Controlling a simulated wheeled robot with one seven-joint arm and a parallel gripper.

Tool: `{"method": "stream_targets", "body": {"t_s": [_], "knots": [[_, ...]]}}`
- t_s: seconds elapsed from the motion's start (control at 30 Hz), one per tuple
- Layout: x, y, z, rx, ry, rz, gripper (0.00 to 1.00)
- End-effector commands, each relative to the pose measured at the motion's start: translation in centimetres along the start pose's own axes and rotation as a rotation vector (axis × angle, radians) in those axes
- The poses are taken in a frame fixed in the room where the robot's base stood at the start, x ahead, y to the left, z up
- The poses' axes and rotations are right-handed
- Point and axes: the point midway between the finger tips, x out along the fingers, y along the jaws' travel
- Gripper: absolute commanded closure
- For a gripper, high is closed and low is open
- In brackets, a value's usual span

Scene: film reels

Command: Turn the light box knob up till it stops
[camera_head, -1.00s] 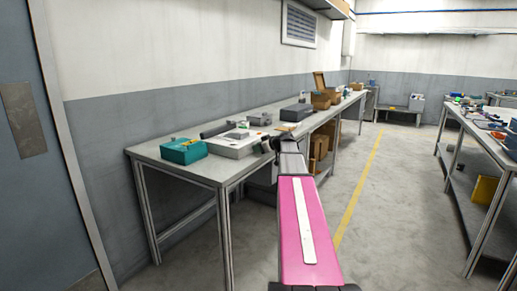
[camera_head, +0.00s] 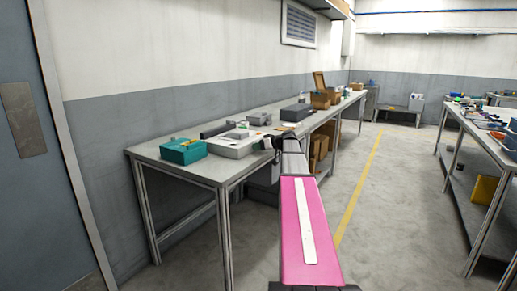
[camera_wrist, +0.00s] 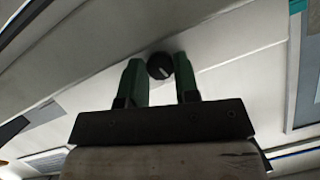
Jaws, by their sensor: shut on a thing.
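The light box (camera_head: 233,147) is a low white box on the near end of the left workbench. Its side panel (camera_wrist: 225,45) fills much of the wrist view. The knob (camera_wrist: 160,66) is small, round and dark with a pale pointer line, and sits on that panel. My gripper (camera_wrist: 160,72) is shut on the knob, with one green finger on each side of it. In the head view my gripper (camera_head: 268,143) is small at the light box's right side, and the knob cannot be made out there.
A teal box (camera_head: 183,151) stands on the bench (camera_head: 205,173) left of the light box. Grey and dark boxes (camera_head: 295,112) and cardboard boxes (camera_head: 320,100) stand farther along the bench. The floor (camera_head: 385,190) to the right is clear up to another bench.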

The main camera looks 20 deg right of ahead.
Motion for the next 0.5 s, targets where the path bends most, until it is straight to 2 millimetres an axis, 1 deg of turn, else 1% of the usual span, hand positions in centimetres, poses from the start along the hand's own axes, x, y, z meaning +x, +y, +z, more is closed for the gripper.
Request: {"method": "stream_targets", "body": {"t_s": [0.03, 0.07, 0.1, 0.13, 0.37, 0.5], "knots": [[-0.01, -0.01, -0.02, -0.001, 0.000, 0.000, 0.94], [-0.01, -0.01, -0.02, -0.001, 0.000, 0.000, 0.61], [-0.01, 0.00, -0.02, -0.001, 0.000, 0.000, 0.48], [-0.01, 0.00, -0.02, -0.001, 0.000, 0.000, 0.45], [-0.02, 0.00, -0.01, -0.002, 0.000, 0.001, 0.45], [-0.64, 0.00, 0.01, -0.002, 0.001, 0.002, 0.45]]}}
